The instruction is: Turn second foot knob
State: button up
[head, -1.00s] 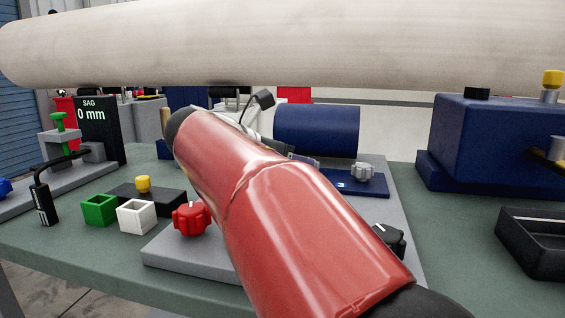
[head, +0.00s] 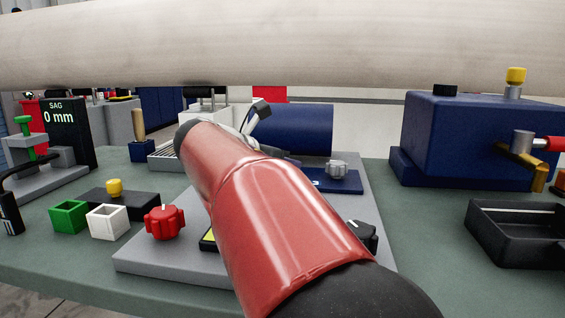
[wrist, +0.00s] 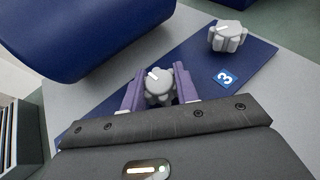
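A light grey lobed knob (wrist: 158,87) with a white mark on its top sits between the two purple fingers of my gripper (wrist: 159,84) in the wrist view. The fingers stand apart on either side of it, and I cannot tell whether they touch it. A second similar grey knob (wrist: 227,37) stands further right on the same blue plate (wrist: 190,65), beside a label "3" (wrist: 225,77). That right-hand knob (head: 338,169) also shows in the head view. There, my red arm hides the fingers and the knob between them.
A blue cylinder (head: 300,128) lies close behind the plate. A red knob (head: 164,222) and a black knob (head: 362,236) stand on the grey base (head: 150,262). A large pale roll (head: 280,45) spans overhead. The sag display (head: 64,128) reads 0 mm.

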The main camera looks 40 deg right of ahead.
jog(key=shift+c, duration=0.7)
jog(key=shift+n+t, duration=0.3)
jog(key=shift+t, duration=0.1)
jog(key=n+t, duration=0.2)
jog(key=n+t+y, duration=0.1)
jog(key=t, duration=0.1)
jog(key=shift+s+n+y, duration=0.1)
jog(key=shift+n+y, duration=0.2)
jog(key=shift+n, duration=0.1)
jog(key=n+t+y, duration=0.2)
jog(key=n+t, duration=0.1)
jog(key=shift+t+y, duration=0.3)
jog(key=shift+n+t+y, duration=0.8)
jog(key=shift+n+y, duration=0.6)
jog(key=shift+n, duration=0.2)
